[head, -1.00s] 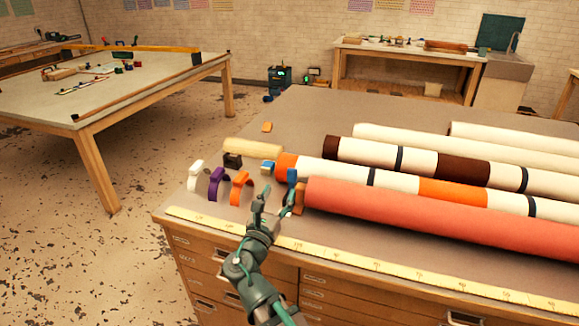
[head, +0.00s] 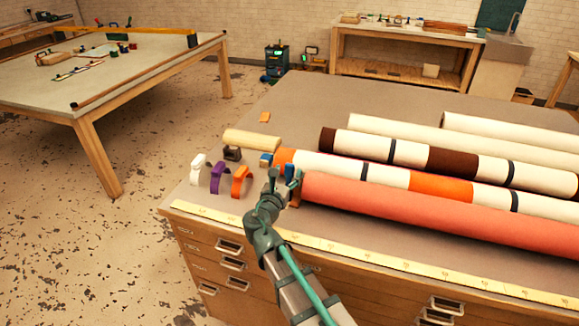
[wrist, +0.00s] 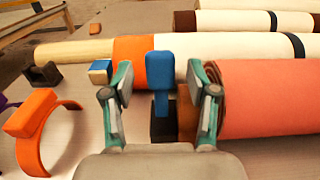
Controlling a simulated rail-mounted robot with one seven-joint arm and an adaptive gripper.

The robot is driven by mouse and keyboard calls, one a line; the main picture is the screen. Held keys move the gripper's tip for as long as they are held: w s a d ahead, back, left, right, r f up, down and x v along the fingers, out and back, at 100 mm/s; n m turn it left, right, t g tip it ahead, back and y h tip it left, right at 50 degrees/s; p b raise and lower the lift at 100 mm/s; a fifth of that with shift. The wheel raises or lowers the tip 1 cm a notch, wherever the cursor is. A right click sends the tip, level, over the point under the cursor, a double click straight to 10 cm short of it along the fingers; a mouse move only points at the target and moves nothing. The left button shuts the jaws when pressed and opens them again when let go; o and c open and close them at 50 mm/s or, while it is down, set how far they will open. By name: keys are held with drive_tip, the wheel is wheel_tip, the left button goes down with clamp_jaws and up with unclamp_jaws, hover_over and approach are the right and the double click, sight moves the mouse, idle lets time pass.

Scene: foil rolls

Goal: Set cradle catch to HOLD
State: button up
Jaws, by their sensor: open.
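A blue upright lever (wrist: 160,72) on a dark base (wrist: 163,126), which looks like the cradle catch, stands at the left end of the coral roll (wrist: 270,98). I cannot read any HOLD mark on it. My gripper (wrist: 164,88) is open, with one finger to the left of the lever and one to the right, near the roll's end. I cannot tell whether either finger touches the lever. In the head view my gripper (head: 281,180) is at the coral roll's left end (head: 340,192), partly hiding the blue lever (head: 290,171).
White, purple and orange cuffs (head: 241,182) stand to the left on the table. A small block with a blue top (wrist: 100,68) and a dark block (wrist: 42,74) sit nearby. Several other rolls (head: 400,150) lie behind. A yellow ruler strip (head: 365,254) runs along the front edge.

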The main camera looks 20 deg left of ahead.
drive_tip(key=shift+w, duration=1.3)
clamp_jaws()
